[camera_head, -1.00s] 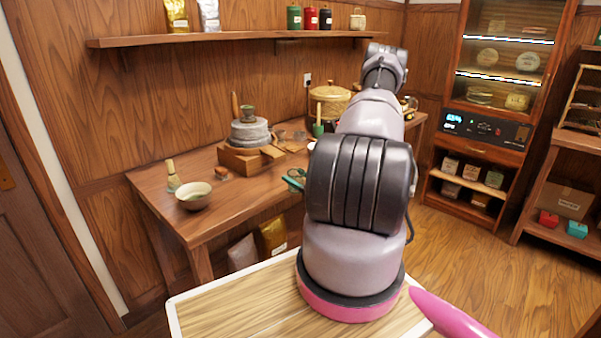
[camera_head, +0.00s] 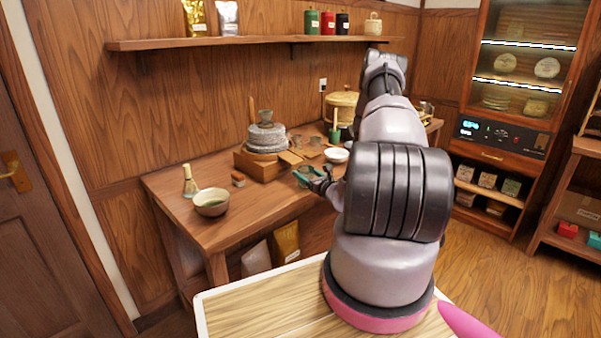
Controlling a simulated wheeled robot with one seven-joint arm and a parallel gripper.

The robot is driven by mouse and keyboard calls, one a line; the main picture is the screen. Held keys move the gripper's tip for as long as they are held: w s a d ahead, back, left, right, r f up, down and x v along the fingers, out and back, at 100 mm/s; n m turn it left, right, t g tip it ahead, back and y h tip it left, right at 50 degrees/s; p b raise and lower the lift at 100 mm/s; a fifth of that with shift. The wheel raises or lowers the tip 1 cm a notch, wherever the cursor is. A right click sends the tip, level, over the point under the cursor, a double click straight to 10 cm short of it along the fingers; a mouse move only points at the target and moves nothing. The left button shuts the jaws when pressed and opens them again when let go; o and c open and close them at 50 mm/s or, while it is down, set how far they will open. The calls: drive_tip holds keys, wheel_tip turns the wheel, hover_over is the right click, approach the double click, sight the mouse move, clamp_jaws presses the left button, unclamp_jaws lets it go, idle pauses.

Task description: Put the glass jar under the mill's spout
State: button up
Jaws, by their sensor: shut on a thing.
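The mill is a stack of round grey stones (camera_head: 266,138) on a wooden base (camera_head: 259,168), with a small dark cup-shaped piece on top and an upright wooden handle. It stands on the wall table. My gripper (camera_head: 309,179) is low at the table's front edge, right of and nearer than the mill. It is shut on the glass jar, which shows only as a small teal-edged shape (camera_head: 301,177) at the fingertips. Its outline is too small to make out well. I cannot make out the spout clearly. My arm hides the table's right part.
Bags stand below.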

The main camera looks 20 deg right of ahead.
sight(300, 169)
drive_tip(key=w, duration=0.3)
drive_tip(key=shift+w+a, duration=0.35)
drive_tip(key=shift+f, duration=0.3)
drive_tip(key=shift+f, duration=0.15)
drive_tip(key=o, duration=1.4)
